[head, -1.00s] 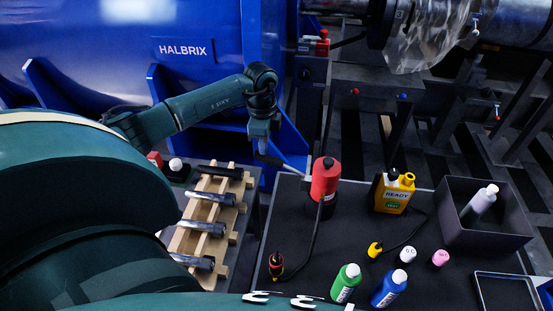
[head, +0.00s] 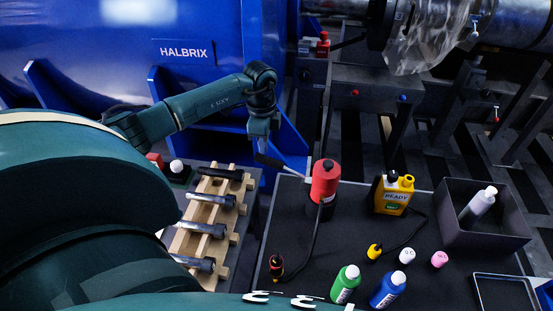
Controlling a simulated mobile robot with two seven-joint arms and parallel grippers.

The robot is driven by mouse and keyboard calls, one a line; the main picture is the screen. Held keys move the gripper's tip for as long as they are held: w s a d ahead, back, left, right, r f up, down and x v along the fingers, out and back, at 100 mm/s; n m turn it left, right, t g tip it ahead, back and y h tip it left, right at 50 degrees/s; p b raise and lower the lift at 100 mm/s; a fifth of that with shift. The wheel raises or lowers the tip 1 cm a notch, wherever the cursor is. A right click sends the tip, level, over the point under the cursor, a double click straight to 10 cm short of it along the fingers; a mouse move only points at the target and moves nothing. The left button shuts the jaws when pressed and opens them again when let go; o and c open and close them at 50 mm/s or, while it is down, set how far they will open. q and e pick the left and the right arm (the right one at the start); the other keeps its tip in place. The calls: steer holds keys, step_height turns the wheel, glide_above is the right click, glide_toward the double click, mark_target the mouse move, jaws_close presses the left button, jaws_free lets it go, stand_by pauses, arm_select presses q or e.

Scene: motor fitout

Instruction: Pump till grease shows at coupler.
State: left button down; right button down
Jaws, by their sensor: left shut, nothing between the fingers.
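The grease pump (head: 325,180) is a red cylinder with a dark base, standing on the dark table top. Its lever (head: 284,167) sticks out to the left, with a dark grip at its end. My left gripper (head: 262,150) points down at that grip end, shut with nothing between its fingers; whether it touches the lever I cannot tell. A black hose runs from the pump to a small coupler (head: 276,266) with red and yellow parts at the table's left edge. Grease at the coupler cannot be made out at this size. My right gripper is out of view.
A yellow READY unit (head: 392,194), a grey bin (head: 510,238) holding a white bottle, green (head: 345,284) and blue (head: 388,289) bottles, and small caps stand on the table. A wooden rack (head: 226,238) with dark-ended rods is left. The blue HALBRIX housing (head: 185,80) stands behind.

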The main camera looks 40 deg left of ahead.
arm_select(q)
steer(key=shift+r+p, duration=2.15)
steer(key=shift+r, duration=0.4)
steer(key=shift+f, duration=0.1)
